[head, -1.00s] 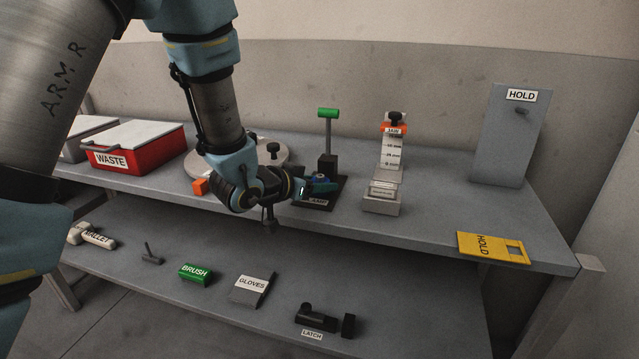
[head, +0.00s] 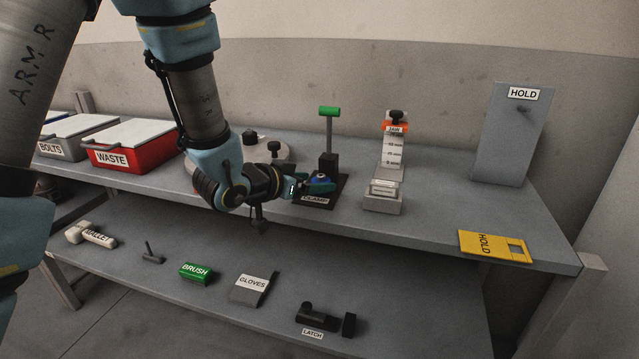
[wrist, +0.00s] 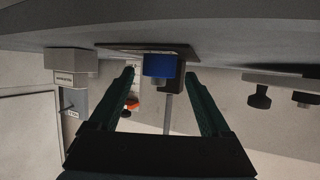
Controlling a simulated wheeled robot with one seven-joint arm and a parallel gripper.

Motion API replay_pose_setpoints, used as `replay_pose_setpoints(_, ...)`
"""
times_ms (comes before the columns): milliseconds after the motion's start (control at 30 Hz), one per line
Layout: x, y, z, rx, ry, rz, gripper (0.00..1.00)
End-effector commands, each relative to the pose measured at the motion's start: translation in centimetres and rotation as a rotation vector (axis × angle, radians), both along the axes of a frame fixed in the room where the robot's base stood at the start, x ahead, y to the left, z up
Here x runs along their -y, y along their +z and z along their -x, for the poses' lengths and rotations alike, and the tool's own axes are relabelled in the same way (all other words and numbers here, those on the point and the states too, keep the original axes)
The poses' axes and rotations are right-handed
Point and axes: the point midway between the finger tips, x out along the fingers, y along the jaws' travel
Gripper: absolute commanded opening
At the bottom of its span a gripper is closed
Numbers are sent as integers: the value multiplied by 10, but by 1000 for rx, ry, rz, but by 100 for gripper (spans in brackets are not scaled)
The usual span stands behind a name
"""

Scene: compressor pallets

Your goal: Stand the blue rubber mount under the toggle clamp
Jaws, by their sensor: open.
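The blue rubber mount (head: 320,179) stands on the dark base plate of the toggle clamp (head: 329,163), in front of its black block. The clamp's lever with the green handle (head: 329,111) points up. My gripper (head: 312,187) is at the plate from the left, open. The wrist view is upside down; it shows the mount (wrist: 158,65) upright against the plate (wrist: 115,47), between and beyond the spread fingers of my gripper (wrist: 160,74), with a gap on each side. Whether the mount sits exactly under the clamp's pressing tip cannot be told.
A jaw gauge (head: 384,195) stands right of the clamp. A round grey plate with black knobs (head: 274,148) lies behind my wrist. The red WASTE box (head: 135,151) is farther left, and a yellow HOLD tag (head: 494,246) lies right. The shelf's front edge is close below.

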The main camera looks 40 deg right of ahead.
Motion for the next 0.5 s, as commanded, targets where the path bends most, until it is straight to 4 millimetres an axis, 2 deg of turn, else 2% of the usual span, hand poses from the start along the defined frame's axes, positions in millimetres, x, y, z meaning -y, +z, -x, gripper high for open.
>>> replay_pose_setpoints(100, -27, 11, 4, 1, 3, 2, 82)
replay_pose_setpoints(267, -60, 25, 10, 1, 3, 3, 82)
replay_pose_setpoints(500, -77, 31, 14, 1, 1, 3, 82)
